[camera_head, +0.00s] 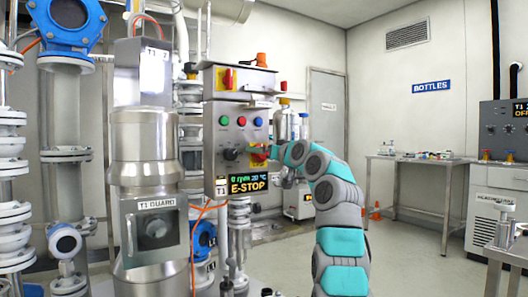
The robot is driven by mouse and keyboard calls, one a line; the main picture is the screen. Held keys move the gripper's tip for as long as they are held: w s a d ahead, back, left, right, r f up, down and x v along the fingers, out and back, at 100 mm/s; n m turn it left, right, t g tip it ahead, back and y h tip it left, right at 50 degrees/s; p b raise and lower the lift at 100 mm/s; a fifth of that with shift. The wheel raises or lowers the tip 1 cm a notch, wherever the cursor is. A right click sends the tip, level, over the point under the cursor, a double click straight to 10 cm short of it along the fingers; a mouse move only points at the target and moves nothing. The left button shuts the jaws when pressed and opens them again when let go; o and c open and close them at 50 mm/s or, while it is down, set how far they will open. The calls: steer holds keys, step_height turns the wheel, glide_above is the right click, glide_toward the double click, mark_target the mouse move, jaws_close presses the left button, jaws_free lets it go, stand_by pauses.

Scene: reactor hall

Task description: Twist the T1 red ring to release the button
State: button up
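The T1 control panel (237,138) is a grey box on the reactor stand, left of centre. A small red and yellow part (259,154) shows at its lower right, probably the T1 red ring and button, but it is too small to make out clearly. My gripper (271,153) is at the end of the teal and grey arm, right at this part and partly covering it. The fingers are too small and hidden to show whether they are open or shut, or touching. The T1 display (248,185) below reads E-STOP, 0 rpm and 20 °C.
Green (224,120), red (241,120) and blue (258,120) buttons and a black knob (230,154) sit close by on the panel. The steel T1 guard vessel (147,200) stands left. A side table (420,160) and another panel (504,125) stand right.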

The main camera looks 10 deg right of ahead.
steer(key=c, duration=1.4)
